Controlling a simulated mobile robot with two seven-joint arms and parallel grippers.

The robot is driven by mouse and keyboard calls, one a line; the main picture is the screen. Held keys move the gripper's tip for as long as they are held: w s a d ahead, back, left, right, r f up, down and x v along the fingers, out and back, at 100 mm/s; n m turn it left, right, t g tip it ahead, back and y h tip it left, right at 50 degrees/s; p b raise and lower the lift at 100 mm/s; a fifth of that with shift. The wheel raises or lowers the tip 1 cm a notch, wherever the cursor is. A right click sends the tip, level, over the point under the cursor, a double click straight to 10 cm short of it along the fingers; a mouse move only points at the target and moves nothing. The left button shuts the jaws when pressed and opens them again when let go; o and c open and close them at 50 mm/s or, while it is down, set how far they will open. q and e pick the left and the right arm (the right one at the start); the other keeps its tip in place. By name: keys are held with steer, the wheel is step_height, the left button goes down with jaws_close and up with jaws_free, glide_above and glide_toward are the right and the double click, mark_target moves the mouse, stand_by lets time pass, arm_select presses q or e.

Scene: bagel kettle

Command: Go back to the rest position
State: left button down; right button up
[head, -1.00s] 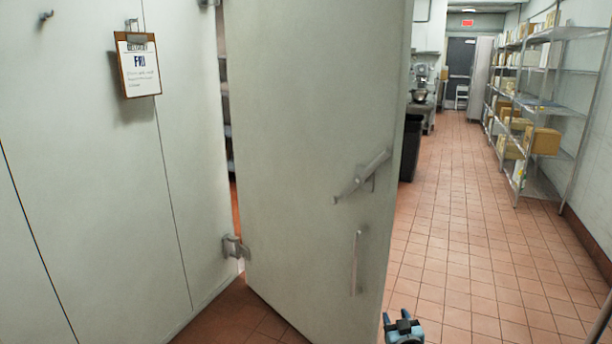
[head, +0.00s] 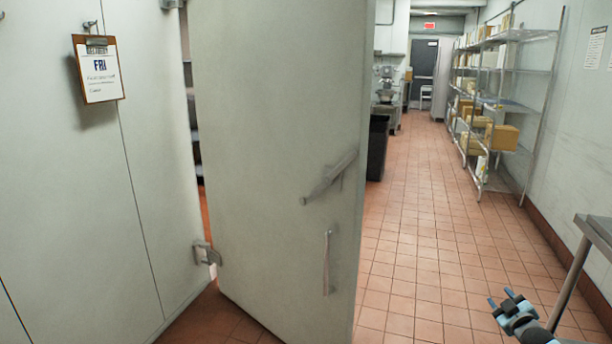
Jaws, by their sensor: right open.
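My right gripper (head: 507,301) is at the lower right of the head view, over the tiled floor. Its two blue fingertips are apart, with nothing between them. It is clear of the big pale door (head: 275,130), which stands partly open on its hinge at the left. The door's angled latch lever (head: 329,178) and its upright pull handle (head: 327,263) are to the left of the gripper, apart from it. My left gripper is not in the head view.
A metal table (head: 600,228) stands at the right edge, close to my right arm. Wire shelves (head: 500,110) with boxes line the right wall. A black bin (head: 377,148) is behind the door. The tiled aisle (head: 420,230) is free.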

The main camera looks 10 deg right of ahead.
steer(key=s+a+f+n+g+y, duration=0.1)
steer(key=s+a+f+g+y, duration=0.1)
steer(key=s+a+f, duration=0.5)
steer(key=s+a+f+n+g+y, duration=0.1)
steer(key=s+a+f+g, duration=0.15)
steer(key=s+a, duration=0.85)
steer(key=s+a+r+g+y, duration=0.1)
steer(key=s+a, duration=0.7)
steer(key=s, duration=0.3)
steer(key=s+a+g+y, duration=0.1)
steer(key=s+a+g, duration=0.1)
steer(key=s+a, duration=0.7)
steer(key=a+r+m+t, duration=0.2)
steer(key=a+m, duration=0.3)
steer(key=a, duration=0.3)
arm_select(q)
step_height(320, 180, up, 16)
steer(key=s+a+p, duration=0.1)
steer(key=p, duration=2.2)
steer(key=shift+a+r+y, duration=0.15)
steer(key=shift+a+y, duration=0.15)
arm_select(e)
step_height(320, 180, up, 16)
steer(key=s, duration=0.1)
steer(key=shift+d+r, duration=0.25)
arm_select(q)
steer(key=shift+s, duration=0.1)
arm_select(e)
steer(key=shift+g, duration=0.25)
